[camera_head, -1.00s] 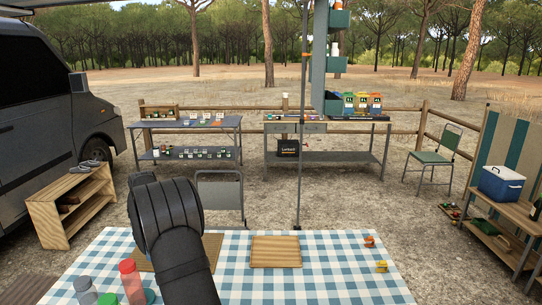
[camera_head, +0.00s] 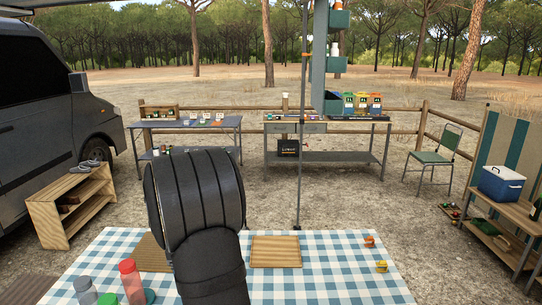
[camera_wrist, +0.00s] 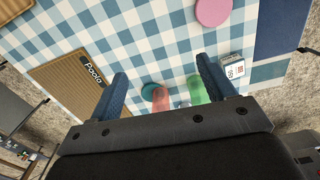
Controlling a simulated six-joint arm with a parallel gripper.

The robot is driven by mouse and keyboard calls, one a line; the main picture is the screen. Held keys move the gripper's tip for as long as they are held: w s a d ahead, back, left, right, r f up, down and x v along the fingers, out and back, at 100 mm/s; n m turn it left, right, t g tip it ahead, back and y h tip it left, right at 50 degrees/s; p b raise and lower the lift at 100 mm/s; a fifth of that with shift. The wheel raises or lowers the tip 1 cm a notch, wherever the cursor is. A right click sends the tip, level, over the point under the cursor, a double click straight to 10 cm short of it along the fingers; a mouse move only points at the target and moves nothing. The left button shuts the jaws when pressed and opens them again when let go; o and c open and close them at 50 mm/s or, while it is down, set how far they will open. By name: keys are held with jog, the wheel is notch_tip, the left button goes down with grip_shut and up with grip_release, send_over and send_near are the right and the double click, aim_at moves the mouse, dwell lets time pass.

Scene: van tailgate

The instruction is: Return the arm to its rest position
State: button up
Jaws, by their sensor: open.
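My gripper (camera_wrist: 160,88) shows in the wrist view with its two blue-grey fingers wide apart and nothing held between them. It hangs above the table with the blue-and-white checked cloth (camera_head: 330,275). A red bottle (camera_wrist: 161,98) and a green bottle (camera_wrist: 195,90) show below, in the gap between the fingers; I see no contact with them. In the head view my dark arm rises over the middle of the table and hides part of a brown board. The gripper itself does not show in that view.
The red bottle (camera_head: 132,282) and a grey one (camera_head: 86,291) stand at the table's front left. A wooden board (camera_head: 276,252) lies mid-table, with small orange (camera_head: 369,241) and yellow (camera_head: 381,266) figures to its right. A wooden shelf (camera_head: 72,205) stands at left.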

jog(key=s+a+f, duration=0.1)
jog(key=a+f, duration=0.6)
jog(key=a, duration=0.3)
jog(key=shift+s+a, duration=0.3)
jog(key=shift+a, duration=0.1)
